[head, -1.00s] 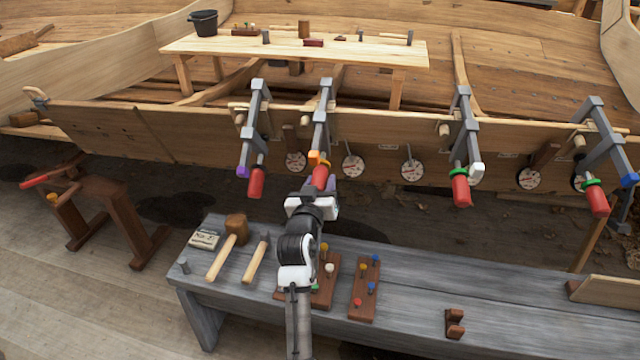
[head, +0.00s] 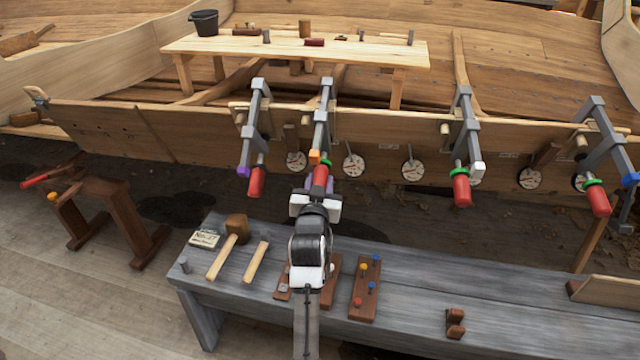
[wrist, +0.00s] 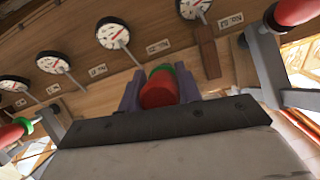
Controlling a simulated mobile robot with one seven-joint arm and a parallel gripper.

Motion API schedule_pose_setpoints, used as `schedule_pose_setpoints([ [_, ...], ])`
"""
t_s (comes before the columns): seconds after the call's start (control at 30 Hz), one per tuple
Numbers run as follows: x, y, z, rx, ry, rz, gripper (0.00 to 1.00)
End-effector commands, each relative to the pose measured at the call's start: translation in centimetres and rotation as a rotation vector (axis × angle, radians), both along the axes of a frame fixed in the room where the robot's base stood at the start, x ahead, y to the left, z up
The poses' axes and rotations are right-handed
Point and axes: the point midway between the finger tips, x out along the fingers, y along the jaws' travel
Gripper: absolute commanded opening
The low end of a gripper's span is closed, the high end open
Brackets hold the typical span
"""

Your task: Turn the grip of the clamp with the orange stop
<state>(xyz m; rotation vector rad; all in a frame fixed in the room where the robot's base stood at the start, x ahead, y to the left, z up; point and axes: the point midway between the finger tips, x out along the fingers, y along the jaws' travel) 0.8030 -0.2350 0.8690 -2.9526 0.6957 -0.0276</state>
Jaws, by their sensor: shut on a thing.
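The clamp with the orange stop (head: 314,157) is the second from the left on the plank edge. Its grey bar slants down toward me, with a green collar and a red grip (head: 320,177) at its lower end. My gripper (head: 321,188) is shut on that red grip from below. In the wrist view the red grip (wrist: 159,90) sits between my two purple-grey fingers, with the green collar just behind it. The orange stop is out of sight in the wrist view.
A clamp with a purple stop (head: 243,171) hangs close on the left. Clamps with a white stop (head: 479,170) and a blue stop (head: 629,180) are farther right. Round dials (head: 353,165) line the plank. A grey bench (head: 420,290) with mallets lies below.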

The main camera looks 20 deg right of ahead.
Motion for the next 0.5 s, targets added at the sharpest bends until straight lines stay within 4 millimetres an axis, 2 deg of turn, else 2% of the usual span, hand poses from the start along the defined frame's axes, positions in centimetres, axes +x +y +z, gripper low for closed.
schedule_pose_setpoints([
  [0.5,0.05,0.15,-0.02,0.141,-0.077,0.059,0.11],
])
